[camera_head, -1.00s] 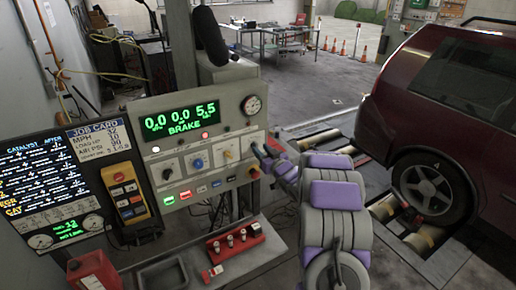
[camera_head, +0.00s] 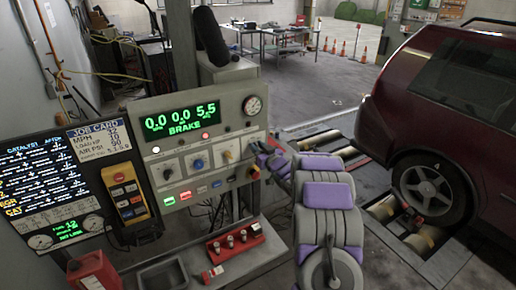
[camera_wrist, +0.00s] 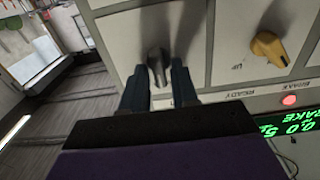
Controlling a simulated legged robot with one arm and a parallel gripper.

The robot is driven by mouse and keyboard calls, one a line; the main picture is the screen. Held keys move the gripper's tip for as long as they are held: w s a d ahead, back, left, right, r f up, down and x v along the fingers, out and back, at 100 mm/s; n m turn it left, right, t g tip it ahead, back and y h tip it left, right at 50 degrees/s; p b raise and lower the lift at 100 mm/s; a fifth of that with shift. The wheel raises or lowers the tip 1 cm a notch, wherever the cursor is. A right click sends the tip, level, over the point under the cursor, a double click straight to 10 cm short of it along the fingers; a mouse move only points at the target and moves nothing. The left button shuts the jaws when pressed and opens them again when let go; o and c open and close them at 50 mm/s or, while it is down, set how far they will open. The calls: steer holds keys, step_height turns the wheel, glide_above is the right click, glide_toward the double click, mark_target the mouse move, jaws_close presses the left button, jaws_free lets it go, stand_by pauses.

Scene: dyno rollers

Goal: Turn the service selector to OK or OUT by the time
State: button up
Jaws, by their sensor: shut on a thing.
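The service selector appears to be the grey knob (camera_wrist: 155,58) on the light panel, beside a yellow lift knob (camera_wrist: 270,46). In the wrist view my gripper (camera_wrist: 159,70) has one dark finger on each side of the grey knob and is shut on it. The knob's bar points roughly along the fingers. "READY" can be read near it; I cannot make out OK or OUT. In the head view my gripper (camera_head: 258,152) is at the right end of the console (camera_head: 150,107), and it mostly hides this knob.
A green display (camera_head: 182,121) reads 0.0 0.0 5.5 BRAKE. A blue knob (camera_head: 198,164) and lit buttons share the console face. A red emergency button (camera_head: 253,173) lies just below my gripper. A dark red car (camera_head: 440,110) stands on rollers at right.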

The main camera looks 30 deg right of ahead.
jaws_close()
steer(key=shift+n+b, duration=0.3)
steer(key=shift+a+f+n+b, duration=0.1)
steer(key=shift+a+n+b, duration=0.05)
steer(key=shift+n+b, duration=1.5)
steer(key=shift+a+f+n+b, duration=0.15)
steer(key=shift+n+b, duration=1.05)
steer(key=shift+n, duration=0.75)
steer(key=shift+r, duration=0.1)
steer(key=o, duration=0.6)
jaws_free()
